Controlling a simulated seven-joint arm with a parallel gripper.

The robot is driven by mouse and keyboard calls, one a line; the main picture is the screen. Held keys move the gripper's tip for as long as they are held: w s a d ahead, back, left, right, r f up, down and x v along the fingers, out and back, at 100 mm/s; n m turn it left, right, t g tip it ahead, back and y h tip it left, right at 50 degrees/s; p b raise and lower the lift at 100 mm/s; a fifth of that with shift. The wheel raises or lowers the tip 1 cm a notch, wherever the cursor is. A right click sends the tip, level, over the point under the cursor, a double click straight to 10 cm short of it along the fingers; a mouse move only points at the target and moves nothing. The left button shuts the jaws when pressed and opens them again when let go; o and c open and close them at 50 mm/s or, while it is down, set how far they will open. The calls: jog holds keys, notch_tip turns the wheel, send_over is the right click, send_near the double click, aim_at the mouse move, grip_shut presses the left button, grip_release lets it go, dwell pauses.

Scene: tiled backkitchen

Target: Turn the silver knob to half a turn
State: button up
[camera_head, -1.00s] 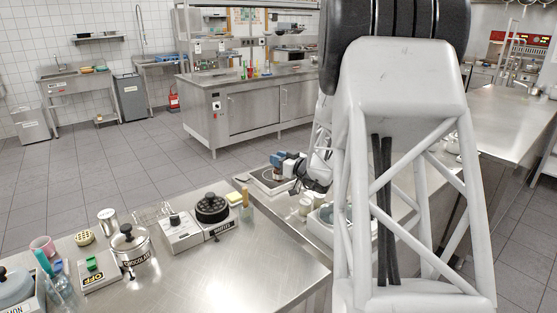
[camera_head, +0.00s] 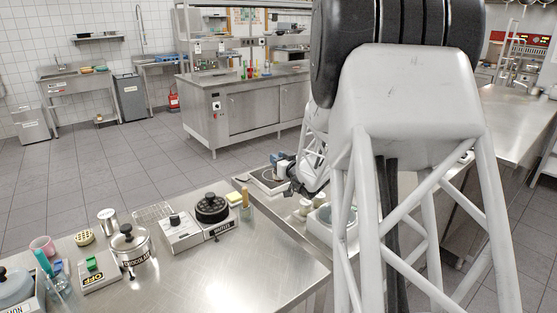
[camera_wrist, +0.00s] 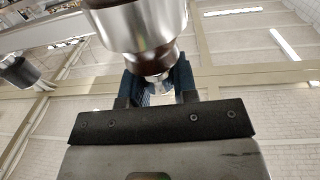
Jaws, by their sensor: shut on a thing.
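In the wrist view my gripper (camera_wrist: 158,85) is shut, with a blue finger on each side of the small narrow end of a shiny silver round part, which I take to be the silver knob (camera_wrist: 138,25). Its wide silver body fills the top middle and narrows through a brown-dark neck to the fingers. In the head view the knob is too small or hidden to make out. How far it is turned cannot be read.
A white device with a bowl (camera_head: 322,222) stands near my wrist. On the front counter (camera_head: 225,285) are a black-lidded unit (camera_head: 212,207), a lidded silver pot (camera_head: 132,247) and a green-switched box (camera_head: 95,270). The floor behind is clear.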

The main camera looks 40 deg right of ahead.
jog(key=shift+m+g+h, duration=0.4)
jog(key=shift+m+h, duration=0.9)
jog(key=shift+h, duration=0.7)
jog(key=shift+m+h, duration=0.3)
jog(key=shift+h, duration=0.2)
jog(key=o, duration=0.9)
jog(key=shift+o, duration=0.2)
jog(key=shift+s, duration=0.1)
jog(key=v, duration=0.7)
jog(key=shift+s, duration=0.25)
jog(key=shift+a+r, duration=0.1)
